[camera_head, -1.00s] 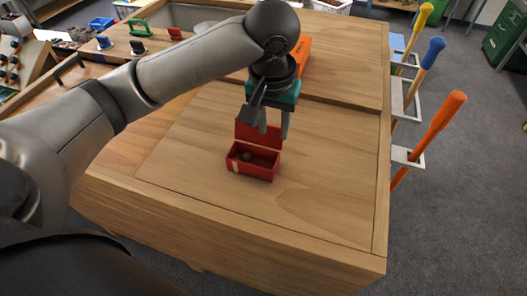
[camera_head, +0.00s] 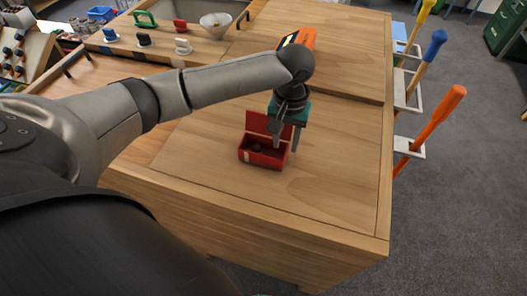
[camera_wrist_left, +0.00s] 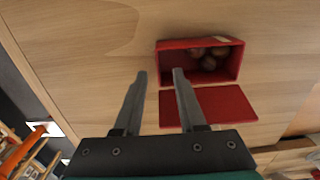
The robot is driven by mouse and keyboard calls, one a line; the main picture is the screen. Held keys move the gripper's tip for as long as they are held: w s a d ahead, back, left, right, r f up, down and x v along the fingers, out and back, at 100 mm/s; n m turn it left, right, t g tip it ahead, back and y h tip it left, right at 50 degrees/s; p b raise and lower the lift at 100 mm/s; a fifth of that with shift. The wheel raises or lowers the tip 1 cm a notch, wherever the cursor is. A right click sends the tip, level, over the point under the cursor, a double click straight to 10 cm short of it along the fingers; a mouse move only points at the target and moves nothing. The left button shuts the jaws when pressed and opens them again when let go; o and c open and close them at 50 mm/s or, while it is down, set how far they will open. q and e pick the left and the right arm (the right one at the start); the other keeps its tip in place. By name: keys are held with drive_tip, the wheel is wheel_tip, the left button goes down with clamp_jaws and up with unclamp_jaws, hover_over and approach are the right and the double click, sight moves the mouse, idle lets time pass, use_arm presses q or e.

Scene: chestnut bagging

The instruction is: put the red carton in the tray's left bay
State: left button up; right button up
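The red carton (camera_head: 246,155) stands on the wooden worktop with its lid (camera_head: 257,123) open toward the back. Several brown chestnuts lie inside. In the left wrist view the carton (camera_wrist_left: 169,62) lies just ahead and to the right of the open left gripper (camera_wrist_left: 160,73). One finger overlaps the edge of its lid (camera_wrist_left: 225,106); contact cannot be told. I cannot clearly make out a tray with bays. My right gripper is not in view.
An orange device (camera_head: 298,38) lies behind my left wrist. A white bowl (camera_head: 216,27) and several small coloured-handled items stand at the back left. Long-handled tools, one orange (camera_head: 437,118), hang along the right edge. The worktop right of the carton is clear.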

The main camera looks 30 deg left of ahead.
sight(285, 156)
use_arm(q)
drive_tip(key=f, duration=0.5)
drive_tip(key=shift+s+d+f, duration=0.15)
drive_tip(key=shift+s+d, duration=0.05)
drive_tip(key=shift+s, duration=0.05)
clamp_jaws()
idle(1.2)
